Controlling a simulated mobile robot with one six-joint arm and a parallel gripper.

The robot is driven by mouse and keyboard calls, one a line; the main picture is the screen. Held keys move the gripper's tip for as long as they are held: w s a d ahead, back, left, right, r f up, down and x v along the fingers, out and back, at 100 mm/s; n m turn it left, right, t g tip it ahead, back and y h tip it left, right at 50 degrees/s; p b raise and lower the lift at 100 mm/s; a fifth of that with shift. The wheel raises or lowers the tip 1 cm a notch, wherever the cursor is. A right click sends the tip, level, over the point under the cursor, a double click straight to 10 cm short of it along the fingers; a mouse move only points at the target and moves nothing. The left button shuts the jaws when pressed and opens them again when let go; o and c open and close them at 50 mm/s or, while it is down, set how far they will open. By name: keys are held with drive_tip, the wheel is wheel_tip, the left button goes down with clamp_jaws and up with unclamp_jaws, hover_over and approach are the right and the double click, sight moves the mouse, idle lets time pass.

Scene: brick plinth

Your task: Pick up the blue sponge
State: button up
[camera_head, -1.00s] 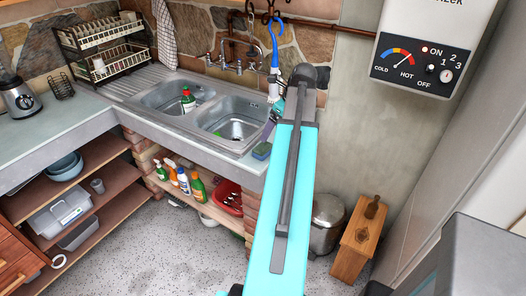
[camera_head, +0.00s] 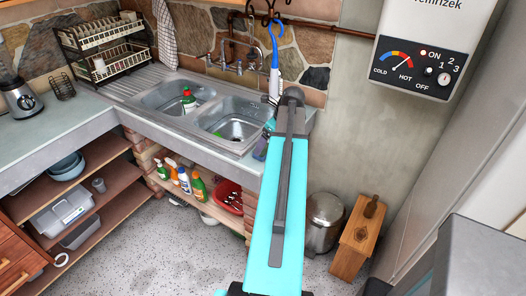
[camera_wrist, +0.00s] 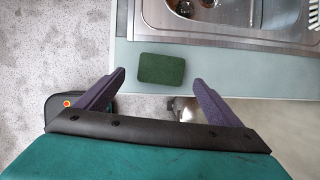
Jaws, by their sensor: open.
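The sponge (camera_wrist: 162,69) shows its dark green top face in the wrist view. It lies on the pale counter near its front edge, beside the sink. In the head view the sponge (camera_head: 260,149) shows a bluish side and is partly hidden by my arm. My gripper (camera_wrist: 159,80) is open and empty, with one dark purple finger on each side of the sponge's line, in the wrist view. The sponge appears centred between the fingertips, with clear gaps on both sides. The height of the fingers above it is hard to tell.
The metal sink (camera_head: 232,125) holds a green bottle (camera_head: 188,100) in its left bowl. The counter front edge (camera_wrist: 122,60) drops to the speckled floor. Several bottles (camera_head: 184,180) and a red basin (camera_head: 228,193) stand on the shelf below.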

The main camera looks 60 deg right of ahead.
sight(265, 149)
idle(0.4)
drive_tip(key=shift+p+x, duration=0.75)
drive_tip(key=shift+x, duration=0.25)
drive_tip(key=shift+p+x, duration=0.6)
drive_tip(key=shift+x, duration=1.05)
drive_tip(key=shift+d, duration=0.1)
drive_tip(key=c, duration=1.1)
